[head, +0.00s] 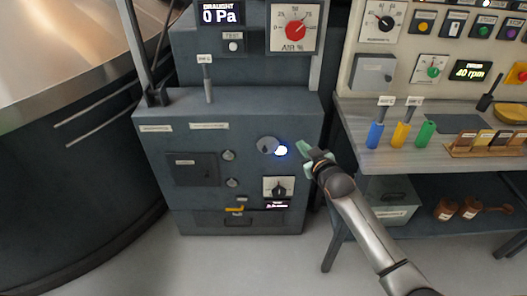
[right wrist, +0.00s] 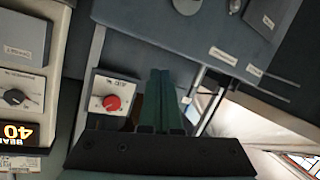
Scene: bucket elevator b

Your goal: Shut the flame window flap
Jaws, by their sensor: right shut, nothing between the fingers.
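The flame window (head: 281,150) glows bluish white on the front of the dark grey burner cabinet. Its flap, a round grey disc (head: 266,145), sits swung to the left, leaving the glowing window largely uncovered. My right gripper (head: 303,148) is just right of the window, its green fingers pressed together and empty. It appears apart from the flap, though the exact depth gap is hard to tell. In the right wrist view the closed fingers (right wrist: 160,75) point upward in the picture; I cannot make out the flap there. My left gripper is not in view.
Below the window is a black dial (head: 279,189). A dark hatch (head: 192,169) and small knobs lie to the left. At right, a workbench (head: 350,140) holds coloured cylinders and a sample rack. A large round vessel (head: 70,150) stands at left. Floor in front is clear.

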